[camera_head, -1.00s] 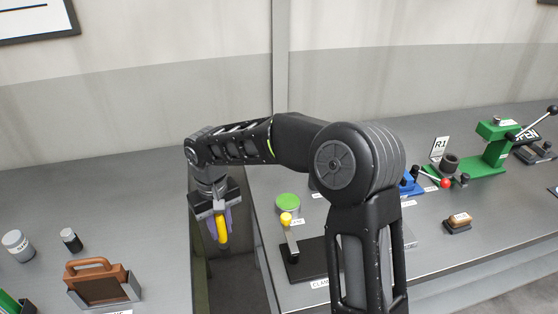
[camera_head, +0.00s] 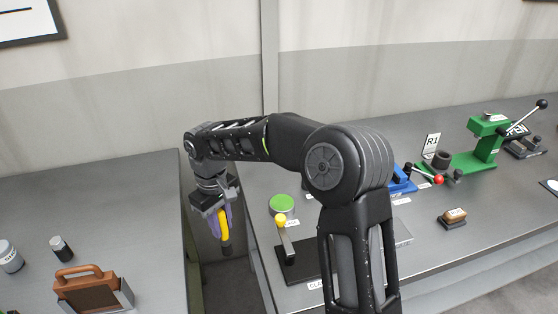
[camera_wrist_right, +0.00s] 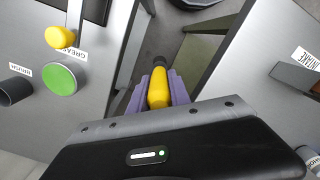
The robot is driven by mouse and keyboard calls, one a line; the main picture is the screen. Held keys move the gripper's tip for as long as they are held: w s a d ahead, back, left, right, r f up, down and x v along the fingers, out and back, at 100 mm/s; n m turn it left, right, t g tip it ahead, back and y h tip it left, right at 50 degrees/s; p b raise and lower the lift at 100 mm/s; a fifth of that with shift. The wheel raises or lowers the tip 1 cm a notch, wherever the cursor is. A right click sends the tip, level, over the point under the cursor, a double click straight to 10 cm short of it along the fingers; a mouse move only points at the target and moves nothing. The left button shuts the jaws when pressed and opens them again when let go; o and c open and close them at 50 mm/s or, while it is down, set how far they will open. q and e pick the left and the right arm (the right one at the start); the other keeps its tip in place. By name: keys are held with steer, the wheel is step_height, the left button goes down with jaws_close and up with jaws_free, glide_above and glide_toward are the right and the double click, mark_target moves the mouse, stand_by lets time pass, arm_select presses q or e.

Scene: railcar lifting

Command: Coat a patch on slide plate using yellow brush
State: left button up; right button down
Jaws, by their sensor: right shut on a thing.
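My right gripper (camera_head: 222,212), with purple fingers, is shut on the yellow brush (camera_head: 225,226). It holds the brush with its dark end down, over the gap between the two benches. In the right wrist view the right gripper (camera_wrist_right: 158,95) has the yellow brush (camera_wrist_right: 158,88) between its fingers. A green-topped tin (camera_head: 282,205) stands on the right bench near the GREASE label; it also shows in the wrist view (camera_wrist_right: 60,79). I cannot clearly identify the slide plate; a grey flat piece (camera_head: 403,233) is partly hidden behind my right arm. My left gripper is not in view.
A yellow-knobbed lever clamp (camera_head: 287,237) stands beside the tin. A green press (camera_head: 486,142), a red-knobbed blue device (camera_head: 404,180) and a brown-topped block (camera_head: 453,217) stand further right. The left bench has a brown case (camera_head: 88,287) and two small jars. Its far part is clear.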

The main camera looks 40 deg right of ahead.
steer(key=d+r+n+t+h+p, duration=0.1)
steer(key=d+r+n, duration=0.4)
steer(key=d+n, duration=0.4)
steer(key=d+r+n+t+h+p, duration=0.2)
steer(key=d+r+n, duration=0.3)
steer(key=d+n, duration=0.4)
steer(key=w+n, duration=0.1)
steer(key=n, duration=0.5)
steer(key=shift+r, duration=0.4)
steer(key=shift+d+f, duration=0.1)
steer(key=shift+f+b, duration=2.65)
steer(key=shift+f, duration=0.3)
steer(key=shift+f+b, duration=0.3)
steer(key=shift+f, duration=0.25)
steer(key=shift+s+f, duration=0.1)
steer(key=shift+p, duration=0.3)
